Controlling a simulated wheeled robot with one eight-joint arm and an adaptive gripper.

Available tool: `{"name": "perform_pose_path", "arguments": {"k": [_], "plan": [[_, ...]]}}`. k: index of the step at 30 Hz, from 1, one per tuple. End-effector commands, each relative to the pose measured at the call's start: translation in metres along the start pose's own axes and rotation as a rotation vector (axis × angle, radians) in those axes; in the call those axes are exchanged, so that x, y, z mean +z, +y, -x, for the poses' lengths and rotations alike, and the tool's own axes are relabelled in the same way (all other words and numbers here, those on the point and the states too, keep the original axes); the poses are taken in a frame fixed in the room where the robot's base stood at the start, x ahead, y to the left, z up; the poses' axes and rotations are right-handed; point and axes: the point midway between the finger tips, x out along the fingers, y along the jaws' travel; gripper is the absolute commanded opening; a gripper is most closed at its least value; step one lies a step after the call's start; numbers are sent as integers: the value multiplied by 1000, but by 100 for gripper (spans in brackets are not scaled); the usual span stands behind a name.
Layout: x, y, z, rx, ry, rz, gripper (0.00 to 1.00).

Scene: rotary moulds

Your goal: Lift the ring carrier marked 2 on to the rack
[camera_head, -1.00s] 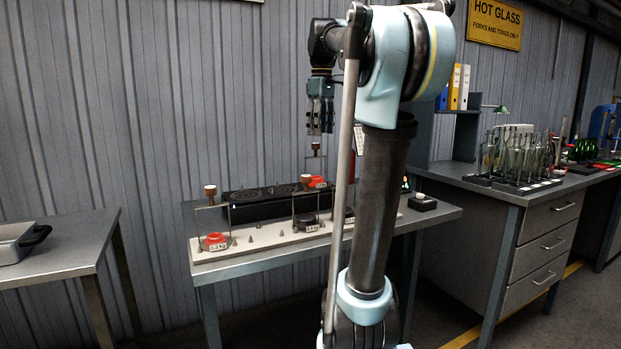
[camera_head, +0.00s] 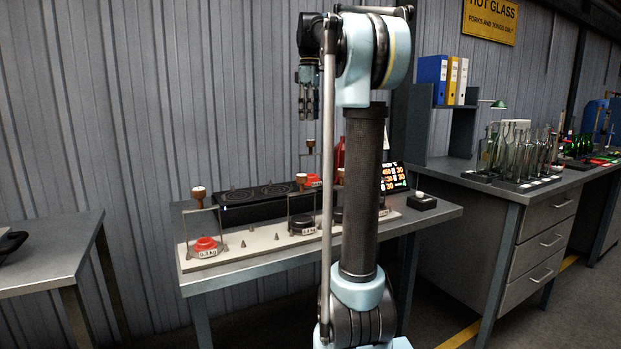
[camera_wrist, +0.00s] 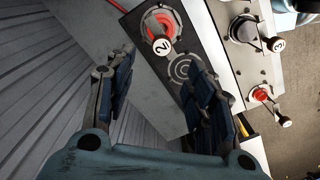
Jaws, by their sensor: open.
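The ring carrier marked 2 (camera_wrist: 161,47) shows in the wrist view with its number on the knob top. Its red ring part (camera_wrist: 157,19) sits on the black hotplate block. In the head view the same carrier (camera_head: 311,144) appears at the back of the bench, on the block, partly covered by my arm. My gripper (camera_head: 307,113) hangs above it, apart from its knob. In the wrist view my gripper (camera_wrist: 160,68) has its two fingers spread, with nothing held between them. The cream rack (camera_head: 262,247) with small pegs lies along the bench front.
A red-ring carrier (camera_head: 206,243) stands at the rack's left end, and a dark one (camera_head: 303,222) stands mid-rack. A lit display (camera_head: 394,178) and black box (camera_head: 422,202) are at the right.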

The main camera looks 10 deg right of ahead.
Motion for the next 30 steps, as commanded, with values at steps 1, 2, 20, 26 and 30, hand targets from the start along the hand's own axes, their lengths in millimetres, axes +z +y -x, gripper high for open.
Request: {"name": "perform_pose_path", "arguments": {"k": [1,2,20,26,30], "plan": [[0,0,-10,0,0,0,49],[0,-1,-15,0,0,0,49],[3,-1,-77,0,0,-1,49],[5,0,-102,0,0,0,49],[5,-1,-109,0,0,0,49]]}}
